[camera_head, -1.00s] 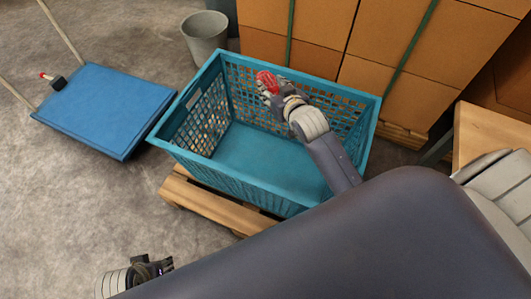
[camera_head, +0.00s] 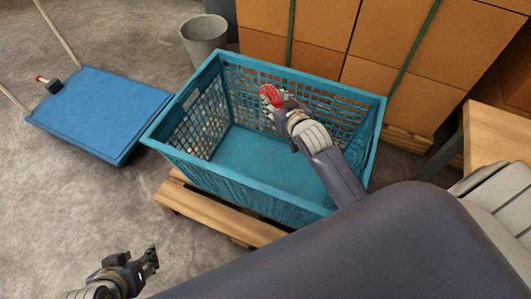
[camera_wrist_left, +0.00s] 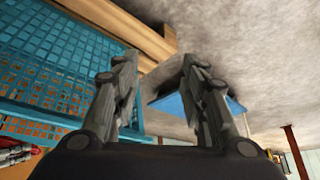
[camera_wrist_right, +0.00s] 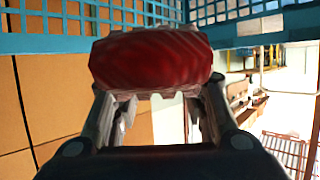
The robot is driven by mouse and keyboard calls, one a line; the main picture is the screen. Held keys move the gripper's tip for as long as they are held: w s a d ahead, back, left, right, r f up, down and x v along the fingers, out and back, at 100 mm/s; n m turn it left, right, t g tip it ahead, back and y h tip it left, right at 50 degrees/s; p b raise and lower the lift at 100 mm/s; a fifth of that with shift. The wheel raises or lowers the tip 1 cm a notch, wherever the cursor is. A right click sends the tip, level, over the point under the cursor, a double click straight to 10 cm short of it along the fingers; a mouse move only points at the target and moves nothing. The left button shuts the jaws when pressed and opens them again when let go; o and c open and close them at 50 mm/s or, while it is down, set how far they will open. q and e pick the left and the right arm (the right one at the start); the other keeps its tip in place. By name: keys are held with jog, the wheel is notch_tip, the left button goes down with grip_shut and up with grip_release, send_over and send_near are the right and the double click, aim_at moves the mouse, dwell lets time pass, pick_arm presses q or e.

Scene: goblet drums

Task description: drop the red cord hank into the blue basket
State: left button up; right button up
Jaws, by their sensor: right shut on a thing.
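The red cord hank (camera_head: 270,95) is held in my right gripper (camera_head: 276,102), over the inside of the blue basket (camera_head: 163,150), towards its back wall. In the right wrist view the hank (camera_wrist_right: 150,58) fills the space between the fingertips of the right gripper (camera_wrist_right: 150,95), with the basket's rim (camera_wrist_right: 50,44) behind it. My left gripper (camera_head: 152,258) is low at the front left, outside the basket and empty. In the left wrist view the fingers of the left gripper (camera_wrist_left: 155,75) stand apart, with the basket's lattice wall (camera_wrist_left: 60,60) to the left.
The basket stands on a wooden pallet (camera_head: 215,215). Stacked cardboard boxes (camera_head: 400,50) are close behind it. A grey bucket (camera_head: 205,38) stands behind left, a blue platform trolley (camera_head: 100,110) at the left, and a wooden table (camera_head: 500,135) at the right. Floor at the front left is clear.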

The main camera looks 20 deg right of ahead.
jog(key=shift+f+b, duration=0.8)
jog(key=shift+b, duration=0.1)
jog(key=shift+f+b, duration=0.6)
jog(key=shift+b, duration=0.15)
pick_arm(q)
jog(key=w+d+r+t+h, duration=0.2)
jog(key=w+d+r+t, duration=0.2)
jog(key=w+r+t, duration=0.4)
jog(key=shift+w+d+r+m+t, duration=0.35)
jog(key=shift+w+r, duration=0.9)
jog(key=shift+w, duration=0.9)
pick_arm(e)
jog(key=o, duration=1.2)
jog(key=shift+c, duration=0.2)
jog(key=shift+f, duration=0.1)
